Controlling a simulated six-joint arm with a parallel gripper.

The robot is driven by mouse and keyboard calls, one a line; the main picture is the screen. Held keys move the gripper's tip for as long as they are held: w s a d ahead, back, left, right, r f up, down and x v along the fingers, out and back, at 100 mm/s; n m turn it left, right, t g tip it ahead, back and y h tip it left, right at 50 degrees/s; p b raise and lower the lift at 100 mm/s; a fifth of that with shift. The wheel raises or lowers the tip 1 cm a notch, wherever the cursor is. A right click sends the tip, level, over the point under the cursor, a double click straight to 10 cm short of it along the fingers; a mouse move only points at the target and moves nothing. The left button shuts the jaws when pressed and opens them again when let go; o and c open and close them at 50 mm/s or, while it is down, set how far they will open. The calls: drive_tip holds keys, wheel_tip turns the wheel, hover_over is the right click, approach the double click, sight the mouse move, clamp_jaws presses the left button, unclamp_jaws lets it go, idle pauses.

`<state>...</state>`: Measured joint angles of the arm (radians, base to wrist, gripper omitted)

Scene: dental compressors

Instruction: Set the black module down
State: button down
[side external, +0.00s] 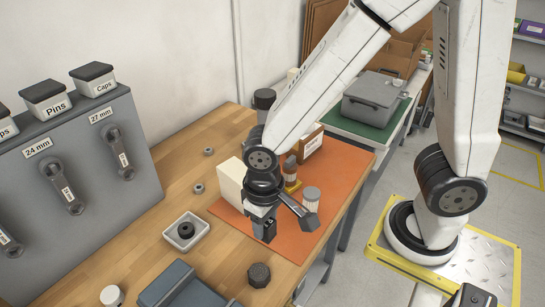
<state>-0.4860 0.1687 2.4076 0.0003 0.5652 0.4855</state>
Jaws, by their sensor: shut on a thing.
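My gripper (262,212) points down above the left part of the orange mat (285,240). It is shut on the black module (268,230), a small dark block with a pale mark on its face. The jaws partly hide the module's upper end. From this one view I cannot tell whether its lower end touches the mat or hangs just above it.
A cream block (231,182) stands close left of my gripper. A white tray (186,232) and dark knob (259,275) lie on the wooden bench.

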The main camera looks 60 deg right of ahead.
drive_tip(key=w+a+f, duration=0.1)
drive_tip(key=w+f, duration=0.1)
drive_tip(key=w, duration=0.1)
drive_tip(key=w+a+f, duration=0.1)
drive_tip(key=w+f, duration=0.2)
drive_tip(key=w+a+f, duration=0.1)
drive_tip(key=w+f, duration=0.1)
drive_tip(key=w, duration=0.1)
drive_tip(key=shift+a+f, duration=0.15)
drive_tip(key=shift+f, duration=0.1)
drive_tip(key=shift+f, duration=0.1)
drive_tip(key=shift+w+a+f, duration=0.1)
drive_tip(key=shift+w+f, duration=0.15)
drive_tip(key=shift+f, duration=1.55)
drive_tip(key=shift+f, duration=0.1)
drive_tip(key=shift+c, duration=1.4)
unclamp_jaws()
